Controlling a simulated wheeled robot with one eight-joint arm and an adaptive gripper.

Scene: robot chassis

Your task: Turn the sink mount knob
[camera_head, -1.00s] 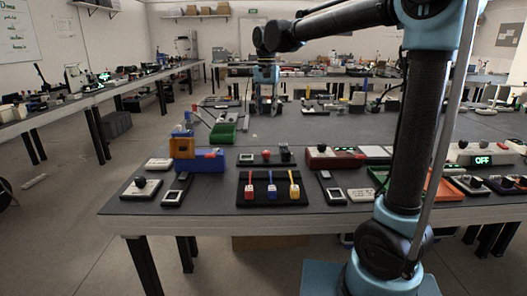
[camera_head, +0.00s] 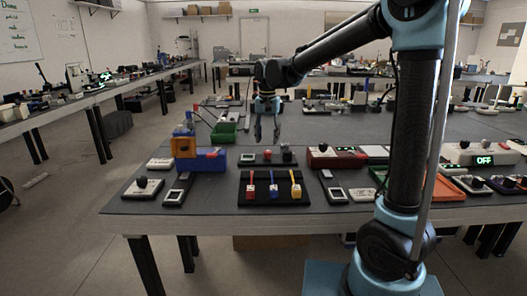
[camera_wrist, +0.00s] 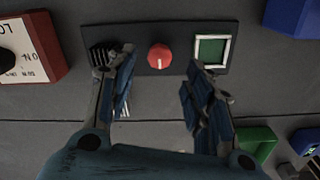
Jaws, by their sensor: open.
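A small dark panel (camera_wrist: 180,62) carries a round red knob (camera_wrist: 160,56) with a pale pointer mark, between a black ribbed block (camera_wrist: 98,54) and a green square in a white frame (camera_wrist: 210,50). No label shows which part is the sink mount knob; the red knob is the only clear knob on this panel. In the head view the red knob (camera_head: 267,155) stands on the table behind the lever board. My gripper (camera_wrist: 160,60) is open and empty, its fingers spread to either side of the red knob. In the head view my gripper (camera_head: 266,138) points down above the panel.
A red box with a white label (camera_wrist: 30,45) and black knob lies left in the wrist view. A blue box (camera_wrist: 292,18) and a green bin (camera_wrist: 257,143) are on the right. A black board with three coloured levers (camera_head: 272,201) stands in front.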

